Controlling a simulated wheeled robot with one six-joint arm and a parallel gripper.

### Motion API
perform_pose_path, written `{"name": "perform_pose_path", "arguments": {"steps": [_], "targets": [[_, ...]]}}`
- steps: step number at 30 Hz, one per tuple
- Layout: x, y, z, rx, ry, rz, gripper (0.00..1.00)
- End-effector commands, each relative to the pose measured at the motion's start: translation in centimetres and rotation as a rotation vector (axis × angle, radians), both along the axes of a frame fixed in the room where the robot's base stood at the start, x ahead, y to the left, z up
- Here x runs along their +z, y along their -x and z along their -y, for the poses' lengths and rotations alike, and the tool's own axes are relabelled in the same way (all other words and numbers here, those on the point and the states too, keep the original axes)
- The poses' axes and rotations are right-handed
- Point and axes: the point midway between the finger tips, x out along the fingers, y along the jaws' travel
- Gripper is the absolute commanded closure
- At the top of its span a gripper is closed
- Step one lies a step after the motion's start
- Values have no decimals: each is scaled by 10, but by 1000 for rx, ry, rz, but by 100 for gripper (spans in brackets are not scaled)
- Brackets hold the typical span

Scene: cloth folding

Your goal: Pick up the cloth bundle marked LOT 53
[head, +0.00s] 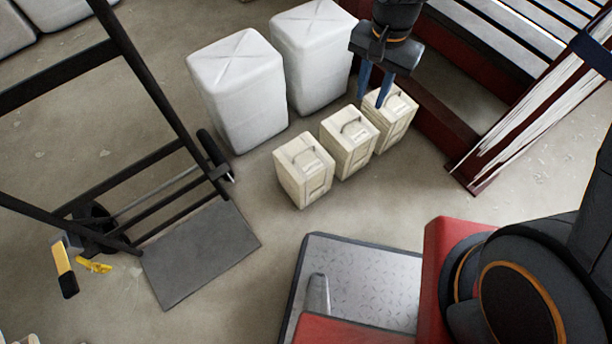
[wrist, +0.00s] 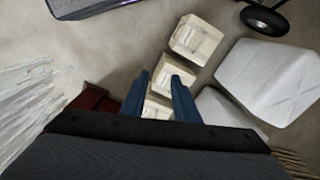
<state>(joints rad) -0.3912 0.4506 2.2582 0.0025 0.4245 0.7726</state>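Three small cream, box-shaped bundles with dark handles on top stand in a row on the floor in the head view: left (head: 304,172), middle (head: 348,145) and right (head: 398,118). Their markings are too small to read, so I cannot tell which is LOT 53. My gripper (head: 372,102) points down at the right bundle, fingers apart. In the wrist view my gripper (wrist: 158,96) is open, with the right bundle (wrist: 157,108) partly visible between the fingers. The middle bundle (wrist: 172,76) and left bundle (wrist: 196,38) lie beyond. I cannot tell whether the fingers touch anything.
Two large white bundles (head: 238,90) (head: 312,55) stand behind the row. A dark red slatted structure (head: 465,100) is close on the right. A black hand truck (head: 200,250) stands at left, with a yellow-and-black item (head: 64,266) beside it. Floor in front of the row is clear.

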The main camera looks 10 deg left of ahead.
Motion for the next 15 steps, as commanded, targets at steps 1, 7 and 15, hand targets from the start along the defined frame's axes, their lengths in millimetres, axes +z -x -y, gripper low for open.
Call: {"name": "perform_pose_path", "arguments": {"steps": [1,7,15], "targets": [[-36,-7,-16,-18,2,-5,72],[-131,-22,-77,-137,4,-8,72],[-237,-24,-143,-270,4,-9,72]]}}
